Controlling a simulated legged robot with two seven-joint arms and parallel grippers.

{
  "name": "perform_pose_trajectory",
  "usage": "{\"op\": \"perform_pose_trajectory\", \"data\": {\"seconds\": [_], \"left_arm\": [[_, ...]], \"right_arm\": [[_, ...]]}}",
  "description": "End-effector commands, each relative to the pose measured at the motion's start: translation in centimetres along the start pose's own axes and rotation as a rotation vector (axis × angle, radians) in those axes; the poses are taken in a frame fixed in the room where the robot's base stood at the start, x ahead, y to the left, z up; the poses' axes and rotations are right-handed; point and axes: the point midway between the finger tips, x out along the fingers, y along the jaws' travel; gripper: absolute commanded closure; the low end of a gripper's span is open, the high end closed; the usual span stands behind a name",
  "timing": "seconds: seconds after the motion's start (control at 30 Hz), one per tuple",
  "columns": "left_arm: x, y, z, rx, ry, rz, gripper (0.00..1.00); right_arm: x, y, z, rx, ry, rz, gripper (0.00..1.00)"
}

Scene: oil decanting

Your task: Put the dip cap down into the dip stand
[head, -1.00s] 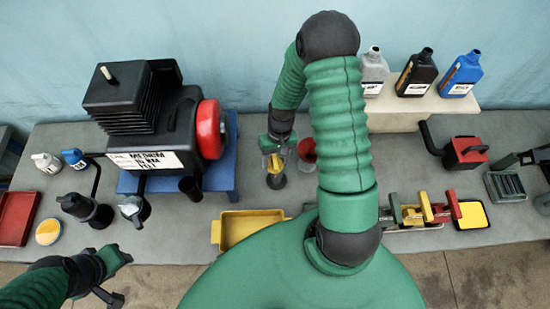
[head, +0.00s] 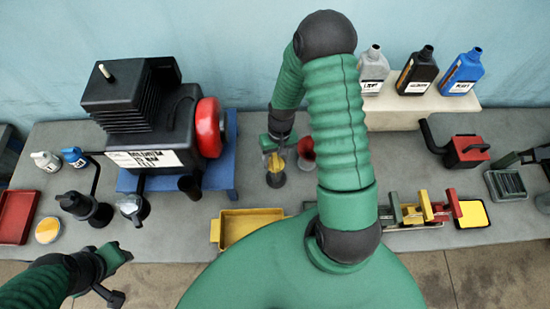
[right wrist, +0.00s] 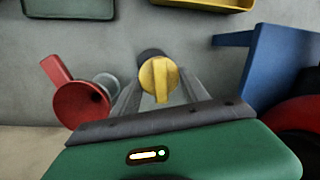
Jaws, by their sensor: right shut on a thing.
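The yellow dip cap (head: 276,162) is held between the fingers of my right gripper (head: 276,150), which points down at the bench. The cap's round top with its raised bar also shows in the right wrist view (right wrist: 158,78). The dark dip stand (head: 276,181) is directly below the cap, and its rim shows just behind the cap in the right wrist view (right wrist: 149,54). I cannot tell whether the cap touches the stand. My left gripper (head: 116,277) is open and empty at the bench's front edge, lower left.
A red funnel (right wrist: 78,104) stands close beside the right gripper. A yellow tray (head: 250,225) is in front of the stand. The black engine (head: 150,120) on a blue stand (head: 231,150) is to the left. Bottles stand on a raised shelf (head: 420,112) at the back right.

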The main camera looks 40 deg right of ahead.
Motion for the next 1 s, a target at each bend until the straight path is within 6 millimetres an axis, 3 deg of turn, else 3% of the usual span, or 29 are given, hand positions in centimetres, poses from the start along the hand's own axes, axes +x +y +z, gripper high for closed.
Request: {"op": "perform_pose_trajectory", "data": {"seconds": [0.5, 0.53, 0.7, 1.0], "left_arm": [[1.0, 0.0, 0.2, 0.000, 0.000, 0.000, 0.64], [0.8, 0.0, 0.2, 0.000, 0.000, 0.000, 0.64], [0.8, 0.0, 0.2, 0.000, 0.000, 0.000, 0.64], [0.9, 0.0, 0.2, 0.000, 0.000, 0.000, 0.64]], "right_arm": [[1.3, 0.1, -0.2, 0.000, 0.001, 0.000, 1.00], [1.1, 0.1, -0.1, 0.000, 0.001, 0.000, 0.44], [1.1, 0.1, -0.1, 0.000, 0.000, 0.000, 0.22], [1.0, 0.1, -0.2, 0.000, 0.001, 0.000, 0.22]]}}
